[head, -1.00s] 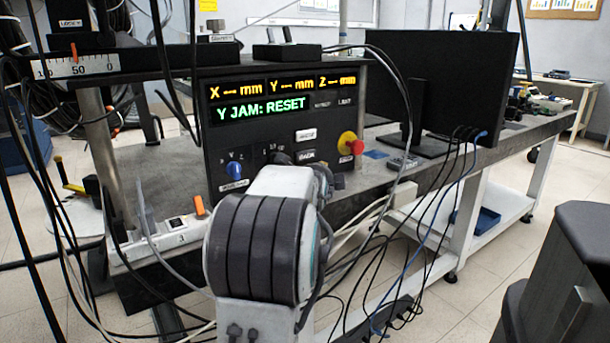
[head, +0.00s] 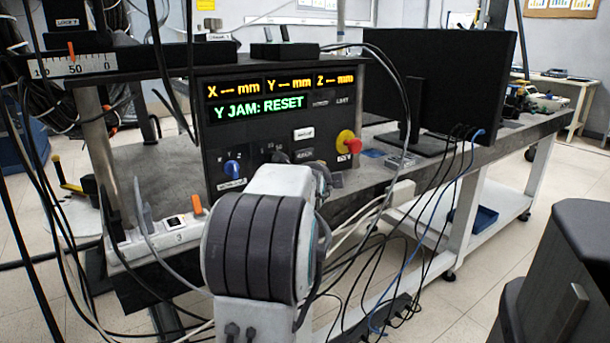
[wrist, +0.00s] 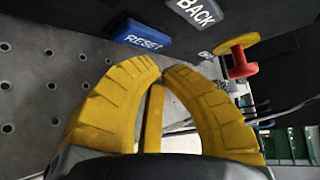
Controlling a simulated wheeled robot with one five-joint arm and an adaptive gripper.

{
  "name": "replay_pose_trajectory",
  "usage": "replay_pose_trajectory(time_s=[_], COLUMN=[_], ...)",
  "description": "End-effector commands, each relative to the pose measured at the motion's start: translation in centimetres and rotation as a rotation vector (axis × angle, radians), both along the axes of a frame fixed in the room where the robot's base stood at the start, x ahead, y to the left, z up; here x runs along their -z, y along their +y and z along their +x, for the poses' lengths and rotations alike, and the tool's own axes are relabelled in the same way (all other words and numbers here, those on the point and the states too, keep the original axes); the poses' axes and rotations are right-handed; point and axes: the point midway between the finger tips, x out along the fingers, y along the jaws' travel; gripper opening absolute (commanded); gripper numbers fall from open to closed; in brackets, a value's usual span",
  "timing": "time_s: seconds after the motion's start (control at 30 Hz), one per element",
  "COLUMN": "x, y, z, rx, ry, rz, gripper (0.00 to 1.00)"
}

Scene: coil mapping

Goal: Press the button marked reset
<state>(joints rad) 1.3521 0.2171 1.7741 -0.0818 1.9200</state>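In the wrist view the blue button marked RESET (wrist: 143,41) sits on the dark panel just beyond my fingertips and a little to their left. My gripper (wrist: 161,68) has its two yellow fingers curved together, tips meeting, with nothing held. The tips look close to the button, but I cannot tell whether they touch it. In the head view the control panel (head: 268,138) reads "Y JAM: RESET" in green. My arm hides the gripper and the RESET button there.
A grey BACK button (wrist: 196,12) is right of RESET. A red knob on a yellow collar (head: 349,143) is at the panel's right; it also shows in the wrist view (wrist: 241,65). A blue knob (head: 232,167) is at the panel's left. Cables hang around the bench; a monitor (head: 470,85) stands right.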

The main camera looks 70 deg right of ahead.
Motion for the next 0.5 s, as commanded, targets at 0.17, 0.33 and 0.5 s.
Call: replay_pose_trajectory(time_s=[0.17,0.33,0.5], x=[0.0,0.02,0.11], y=[0.0,-0.02,-0.24], z=[0.0,0.02,0.28], rx=[0.0,0.0,-0.004], ry=[0.0,0.0,-0.002], rz=[0.0,0.0,-0.001], gripper=[0.0,0.0,0.0])
